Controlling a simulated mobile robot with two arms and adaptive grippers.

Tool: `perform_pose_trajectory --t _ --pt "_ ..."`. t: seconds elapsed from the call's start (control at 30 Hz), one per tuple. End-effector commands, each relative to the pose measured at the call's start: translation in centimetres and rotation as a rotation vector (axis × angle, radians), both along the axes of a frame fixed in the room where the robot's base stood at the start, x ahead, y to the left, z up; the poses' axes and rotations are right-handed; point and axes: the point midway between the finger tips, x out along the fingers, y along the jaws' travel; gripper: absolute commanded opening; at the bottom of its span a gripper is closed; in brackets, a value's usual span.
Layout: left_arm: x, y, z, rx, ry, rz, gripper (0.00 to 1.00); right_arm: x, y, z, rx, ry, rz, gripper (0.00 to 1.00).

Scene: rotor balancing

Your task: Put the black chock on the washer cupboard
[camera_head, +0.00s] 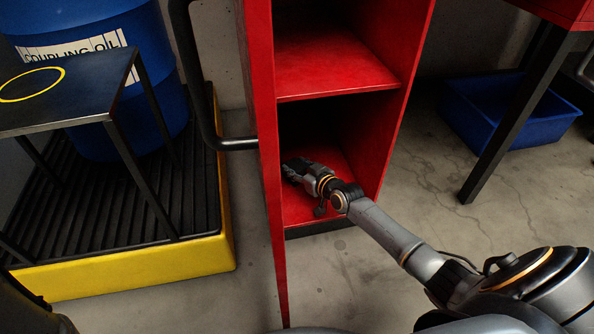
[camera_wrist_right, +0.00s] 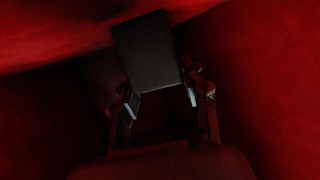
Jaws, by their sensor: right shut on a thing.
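The red open-fronted cupboard (camera_head: 259,100), which fits the washer cupboard, stands in the middle of the head view. My right gripper (camera_head: 290,168) reaches into its lower compartment, low over the red floor. In the right wrist view a dark, block-shaped thing that fits the black chock (camera_wrist_right: 147,50) sits between the fingertips of the right gripper (camera_wrist_right: 162,98), which is shut on it. The chock cannot be made out in the head view. Whether it touches the compartment floor cannot be told. My left gripper is out of view.
Red side walls enclose the right gripper, with a shelf (camera_head: 335,70) above it. A blue bin (camera_head: 530,120) lies right.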

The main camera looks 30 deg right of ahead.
Motion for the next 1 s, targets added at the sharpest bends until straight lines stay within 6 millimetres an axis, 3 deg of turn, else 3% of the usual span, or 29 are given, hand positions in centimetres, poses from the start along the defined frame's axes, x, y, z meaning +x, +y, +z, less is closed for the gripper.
perform_pose_trajectory --t 0.23,0.27,0.37,0.73,0.87,1.0 --pt "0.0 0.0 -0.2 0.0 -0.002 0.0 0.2 0.1 0.0 -0.1 -0.001 -0.003 -0.001 0.0" --pt "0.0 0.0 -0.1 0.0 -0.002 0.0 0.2 0.0 0.0 -0.2 -0.001 0.0 0.0 0.49" --pt "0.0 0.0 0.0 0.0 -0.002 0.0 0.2 0.0 0.0 -0.2 0.0 0.0 0.0 0.67" --pt "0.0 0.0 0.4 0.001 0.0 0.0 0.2 0.0 0.0 0.4 0.0 0.0 0.0 0.67" --pt "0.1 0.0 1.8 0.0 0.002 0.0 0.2 -1.6 -0.2 1.0 -0.001 0.003 0.0 0.67" --pt "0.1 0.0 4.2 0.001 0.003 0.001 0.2 -4.4 -0.7 2.1 -0.003 0.005 0.001 0.67"
